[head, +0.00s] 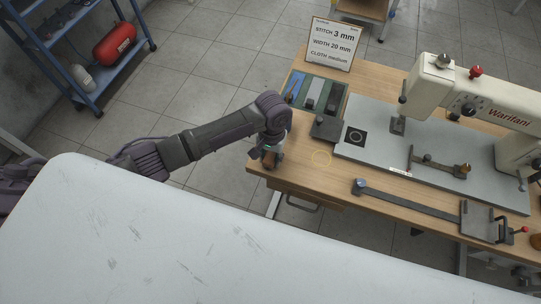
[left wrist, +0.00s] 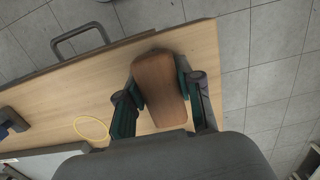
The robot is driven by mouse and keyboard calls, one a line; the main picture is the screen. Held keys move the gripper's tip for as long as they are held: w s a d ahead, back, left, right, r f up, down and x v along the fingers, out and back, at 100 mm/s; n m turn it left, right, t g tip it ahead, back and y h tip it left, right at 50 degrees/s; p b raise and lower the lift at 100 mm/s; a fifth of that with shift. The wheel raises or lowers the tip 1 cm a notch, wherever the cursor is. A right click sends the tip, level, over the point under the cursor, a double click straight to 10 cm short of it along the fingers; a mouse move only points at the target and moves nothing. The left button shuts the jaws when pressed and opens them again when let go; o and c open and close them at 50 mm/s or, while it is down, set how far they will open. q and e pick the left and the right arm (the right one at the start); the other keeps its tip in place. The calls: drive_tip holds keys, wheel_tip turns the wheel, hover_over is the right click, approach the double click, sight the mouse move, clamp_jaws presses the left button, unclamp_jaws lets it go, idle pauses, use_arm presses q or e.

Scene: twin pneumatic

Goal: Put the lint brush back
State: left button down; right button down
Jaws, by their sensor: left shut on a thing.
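The lint brush (left wrist: 159,90), a brown wooden block with rounded corners, sits between the fingers of my left gripper (left wrist: 160,98) in the left wrist view. The fingers are shut on its two long sides. In the head view my left gripper (head: 270,156) is at the left edge of the wooden table (head: 300,178), and the brush is mostly hidden there. I cannot tell whether the brush touches the tabletop. A thin yellow ring (head: 321,151) is on the table just right of the gripper; it also shows in the left wrist view (left wrist: 91,116). My right gripper is not in view.
A sewing machine (head: 440,88) stands on a grey plate at the right. A long dark bar (head: 410,199) lies along the front.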

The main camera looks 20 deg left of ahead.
use_arm(q)
drive_tip(key=shift+f, duration=0.15)
drive_tip(key=c, duration=0.7)
unclamp_jaws()
drive_tip(key=shift+c, duration=0.2)
wheel_tip(320, 180, up, 12)
drive_tip(key=w, duration=0.1)
drive_tip(key=shift+r+b, duration=0.2)
drive_tip(key=shift+b, duration=0.1)
